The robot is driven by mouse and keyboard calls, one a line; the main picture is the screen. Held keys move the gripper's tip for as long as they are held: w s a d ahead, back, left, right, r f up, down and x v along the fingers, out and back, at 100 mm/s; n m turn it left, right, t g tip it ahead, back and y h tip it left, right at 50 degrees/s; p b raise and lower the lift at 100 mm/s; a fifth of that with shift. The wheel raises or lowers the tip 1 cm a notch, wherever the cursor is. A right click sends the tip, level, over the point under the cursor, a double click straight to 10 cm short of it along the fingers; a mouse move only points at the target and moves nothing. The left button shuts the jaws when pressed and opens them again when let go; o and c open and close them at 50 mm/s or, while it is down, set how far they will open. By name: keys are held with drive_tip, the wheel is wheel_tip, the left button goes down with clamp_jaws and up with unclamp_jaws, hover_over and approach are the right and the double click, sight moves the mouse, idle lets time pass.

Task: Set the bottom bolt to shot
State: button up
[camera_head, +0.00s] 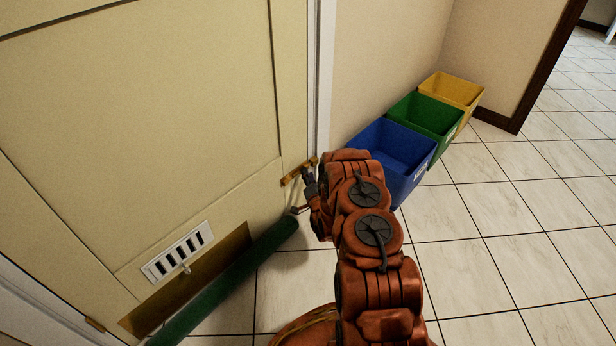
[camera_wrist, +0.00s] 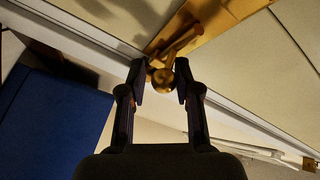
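The bottom bolt (camera_head: 299,171) is a brass fitting low on the cream door, at its edge beside the white frame. In the wrist view its brass plate (camera_wrist: 222,14) runs to the upper right, with a bar and a round knob (camera_wrist: 163,77) standing out. My gripper (camera_head: 309,182) is at the bolt in the head view. In the wrist view my gripper (camera_wrist: 163,80) has its two fingers on either side of the knob, with narrow gaps showing. Whether the bolt end crosses into the frame cannot be told.
A white slotted vent (camera_head: 178,254) and a brown plate (camera_head: 199,280) are low on the door. A green roll (camera_head: 235,275) lies along its foot. Blue (camera_head: 400,150), green (camera_head: 427,116) and yellow (camera_head: 453,92) bins line the wall. Tiled floor is clear at right.

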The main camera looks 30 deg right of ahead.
drive_tip(key=shift+o, duration=1.2)
drive_tip(key=shift+a, duration=0.1)
drive_tip(key=v, duration=0.7)
drive_tip(key=shift+s, duration=0.25)
drive_tip(key=shift+r, duration=0.2)
